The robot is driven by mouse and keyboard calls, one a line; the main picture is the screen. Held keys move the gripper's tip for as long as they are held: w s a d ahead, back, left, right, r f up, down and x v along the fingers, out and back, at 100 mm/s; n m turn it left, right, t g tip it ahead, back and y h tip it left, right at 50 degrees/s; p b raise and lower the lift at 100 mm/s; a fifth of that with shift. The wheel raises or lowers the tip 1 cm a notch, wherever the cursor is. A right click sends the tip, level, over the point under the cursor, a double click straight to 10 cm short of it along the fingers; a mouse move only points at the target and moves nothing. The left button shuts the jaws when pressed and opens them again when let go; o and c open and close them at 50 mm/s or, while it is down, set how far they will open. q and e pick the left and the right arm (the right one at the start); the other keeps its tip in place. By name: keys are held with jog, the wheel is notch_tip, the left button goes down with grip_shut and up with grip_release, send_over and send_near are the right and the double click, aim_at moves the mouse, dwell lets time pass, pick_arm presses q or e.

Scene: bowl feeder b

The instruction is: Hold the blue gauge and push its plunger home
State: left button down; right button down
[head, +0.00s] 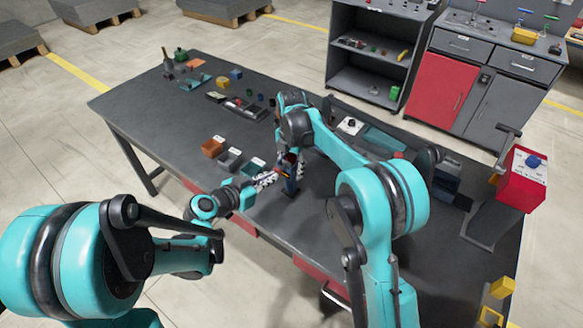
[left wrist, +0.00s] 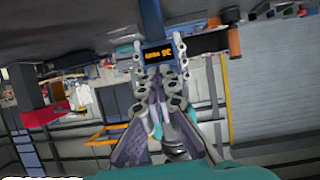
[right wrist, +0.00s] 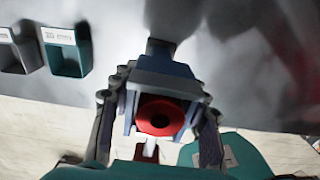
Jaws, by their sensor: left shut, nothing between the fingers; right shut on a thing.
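The blue gauge (head: 290,188) stands at the near edge of the table in the head view. My right gripper (head: 289,163) comes from above and is shut on it. In the right wrist view the gauge's blue-grey body (right wrist: 165,70) lies between the fingers, with a red ring-shaped part (right wrist: 160,117) at its end. The left wrist view shows its dark display (left wrist: 158,54) with orange characters. My left gripper (head: 268,178) is shut and empty, pointing at the gauge's side from the left. I cannot tell whether its tips touch the gauge.
Orange (head: 212,147), grey (head: 231,158) and teal (head: 253,166) bins stand just left of the gauge. A dark tray (head: 245,108) with small parts lies farther back. A red box (head: 523,180) stands at the right. The table in front of the red box is partly hidden by my right arm.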

pick_arm(q)
jog(key=s+a, duration=0.1)
jog(key=s, duration=0.1)
jog(key=s+a, duration=0.2)
jog(key=shift+s+a, duration=0.1)
jog(key=shift+s, duration=0.05)
dwell(0.4)
pick_arm(e)
jog(key=c, duration=0.7)
grip_release()
